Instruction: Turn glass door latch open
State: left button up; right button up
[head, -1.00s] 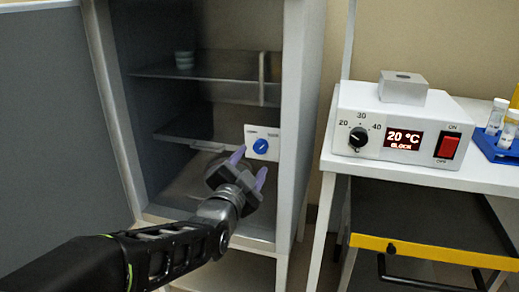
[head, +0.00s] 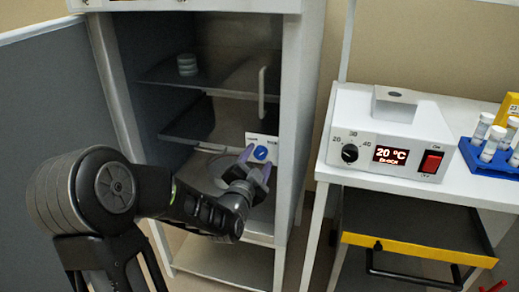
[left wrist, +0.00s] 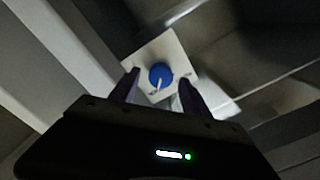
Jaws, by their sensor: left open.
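The latch is a round blue knob (head: 260,153) with a pale pointer, on a white labelled plate (head: 249,140) at the right side of the cabinet's front opening. A pale vertical handle (head: 262,92) stands above it. My left gripper (head: 255,162) is open, its purple fingers just in front of the knob. In the left wrist view the blue knob (left wrist: 160,75) shows between the two open fingertips (left wrist: 158,77), its pointer slanting down-left. I cannot tell whether the fingers touch it. My right gripper is out of view.
The cabinet holds shelves (head: 205,75) and a small stack of pale dishes (head: 187,65). Its solid grey door (head: 40,120) stands open at left. At right, a white table carries a block heater (head: 390,140) and a blue tube rack (head: 482,160), with a yellow-edged drawer (head: 415,249) below.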

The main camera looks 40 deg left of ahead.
pick_arm(q)
jog(key=shift+x, duration=0.9)
jog(key=shift+c, duration=0.2)
grip_shut()
